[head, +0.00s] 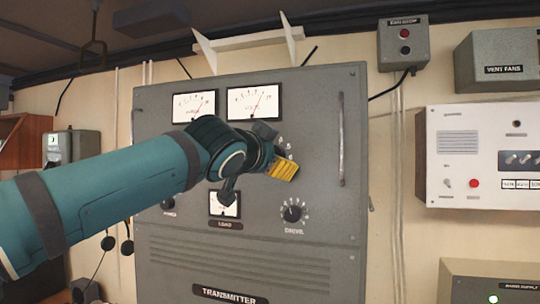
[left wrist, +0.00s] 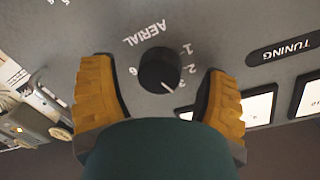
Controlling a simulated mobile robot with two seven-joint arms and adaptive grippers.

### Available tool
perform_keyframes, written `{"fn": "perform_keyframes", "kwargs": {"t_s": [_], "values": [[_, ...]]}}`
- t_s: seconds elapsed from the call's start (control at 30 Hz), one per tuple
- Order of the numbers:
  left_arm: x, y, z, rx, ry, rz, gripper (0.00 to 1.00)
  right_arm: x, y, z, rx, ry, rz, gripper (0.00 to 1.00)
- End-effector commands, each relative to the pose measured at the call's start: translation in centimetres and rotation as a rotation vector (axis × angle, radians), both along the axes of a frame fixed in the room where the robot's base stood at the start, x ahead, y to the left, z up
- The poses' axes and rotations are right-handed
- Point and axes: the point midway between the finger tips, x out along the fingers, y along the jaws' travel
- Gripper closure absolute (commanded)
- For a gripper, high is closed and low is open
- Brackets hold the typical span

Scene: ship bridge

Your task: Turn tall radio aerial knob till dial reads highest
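The black round AERIAL knob (left wrist: 159,70) shows upside down in the left wrist view. Its white pointer line is near the 3. My left gripper (left wrist: 156,88) is open, with one yellow finger on each side of the knob and a gap to both. In the head view my left gripper (head: 284,168) is in front of the panel's right half and hides the knob. The LOAD dial (head: 226,208) is partly covered by my arm; its reading is unclear. Two upper dials, left (head: 194,106) and right (head: 253,102), have needles leaning right. My right gripper is not in view.
The grey transmitter cabinet (head: 235,270) has a DRIVE knob (head: 293,212) below my gripper and a vertical handle (head: 341,140) to its right. A TUNING label (left wrist: 284,50) lies beside the AERIAL knob.

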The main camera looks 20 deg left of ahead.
Motion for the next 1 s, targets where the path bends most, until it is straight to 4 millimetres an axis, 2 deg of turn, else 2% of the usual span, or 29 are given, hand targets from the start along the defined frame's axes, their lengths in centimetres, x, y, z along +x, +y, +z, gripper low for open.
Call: {"fn": "perform_keyframes", "kwargs": {"t_s": [0.37, 0.57, 0.8, 1.0], "values": [[-0.6, 0.0, 0.1, 0.0, -0.002, -0.001, 0.26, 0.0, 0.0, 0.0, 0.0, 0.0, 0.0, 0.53], [-3.5, 0.3, 0.3, 0.001, -0.003, 0.001, 0.26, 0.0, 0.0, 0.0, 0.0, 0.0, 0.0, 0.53], [-8.2, 0.8, 0.6, 0.001, -0.003, 0.0, 0.26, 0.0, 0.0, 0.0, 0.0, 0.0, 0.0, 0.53], [-10.9, 1.1, 0.6, 0.0, -0.001, 0.001, 0.26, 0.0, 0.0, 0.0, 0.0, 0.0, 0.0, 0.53]]}}
